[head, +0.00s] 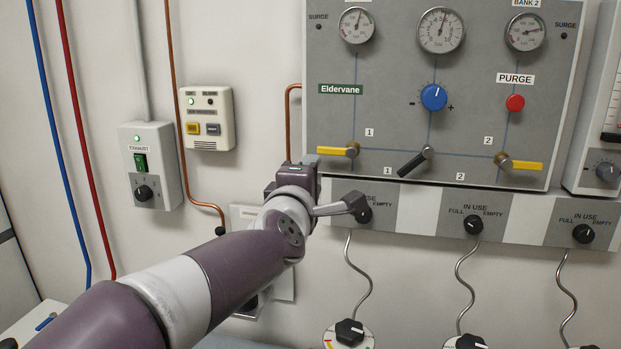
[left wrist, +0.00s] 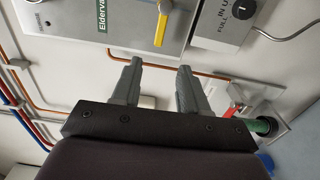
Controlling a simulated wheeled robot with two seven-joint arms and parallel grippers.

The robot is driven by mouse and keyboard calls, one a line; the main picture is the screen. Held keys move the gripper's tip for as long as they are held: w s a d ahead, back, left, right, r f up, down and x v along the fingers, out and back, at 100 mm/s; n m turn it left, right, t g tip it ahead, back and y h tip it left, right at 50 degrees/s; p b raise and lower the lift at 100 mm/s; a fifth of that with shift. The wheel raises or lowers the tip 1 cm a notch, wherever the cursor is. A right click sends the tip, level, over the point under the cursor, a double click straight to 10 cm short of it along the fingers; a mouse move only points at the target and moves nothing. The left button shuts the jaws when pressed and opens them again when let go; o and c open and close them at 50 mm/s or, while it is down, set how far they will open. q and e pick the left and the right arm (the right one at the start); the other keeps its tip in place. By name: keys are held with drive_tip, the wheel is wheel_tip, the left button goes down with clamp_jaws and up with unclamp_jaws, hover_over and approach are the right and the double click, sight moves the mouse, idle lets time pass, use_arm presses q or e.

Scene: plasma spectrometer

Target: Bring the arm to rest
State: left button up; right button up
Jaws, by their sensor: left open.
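My left arm (head: 235,265) comes in from the lower left in the head view and reaches up toward the panel. Its left gripper (head: 335,207) is by the lower left edge of the grey Eldervane panel (head: 390,120) and partly covers the leftmost IN USE selector (head: 363,212). In the left wrist view the gripper (left wrist: 158,85) shows two grey fingers spread apart with nothing between them. A yellow lever (left wrist: 161,28) on the panel lies beyond the fingers. My right gripper is not in view.
Yellow levers (head: 338,151) and a black lever (head: 415,162) stick out from the panel. A blue knob (head: 433,97) and red PURGE button (head: 515,102) sit above. An exhaust box (head: 150,166), alarm box (head: 208,118) and copper pipe (head: 180,130) are on the left wall.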

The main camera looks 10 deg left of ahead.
use_arm(q)
drive_tip(key=s+d+f+m+g+h+p, duration=0.1)
drive_tip(key=s+f+m+g, duration=0.2)
drive_tip(key=f+m, duration=0.3)
drive_tip(key=s+f+m+g+p, duration=0.1)
drive_tip(key=s+f+m+g, duration=0.25)
drive_tip(key=f, duration=0.45)
drive_tip(key=s+d+f+m+g+h+p, duration=0.1)
drive_tip(key=s+f+m+g, duration=0.15)
drive_tip(key=f+m, duration=0.4)
drive_tip(key=s+a+f+m+g+y+p, duration=0.1)
drive_tip(key=s+a+f+g+p, duration=0.1)
drive_tip(key=s+f, duration=0.3)
drive_tip(key=s+a+f+m+g+y+p, duration=0.1)
drive_tip(key=s+a+f+g+p, duration=0.2)
drive_tip(key=s, duration=0.7)
drive_tip(key=a+f+g, duration=0.1)
drive_tip(key=g, duration=0.1)
drive_tip(key=shift+s+a+f+g, duration=0.15)
drive_tip(key=shift+a+f+g, duration=0.05)
drive_tip(key=shift+f+g, duration=0.15)
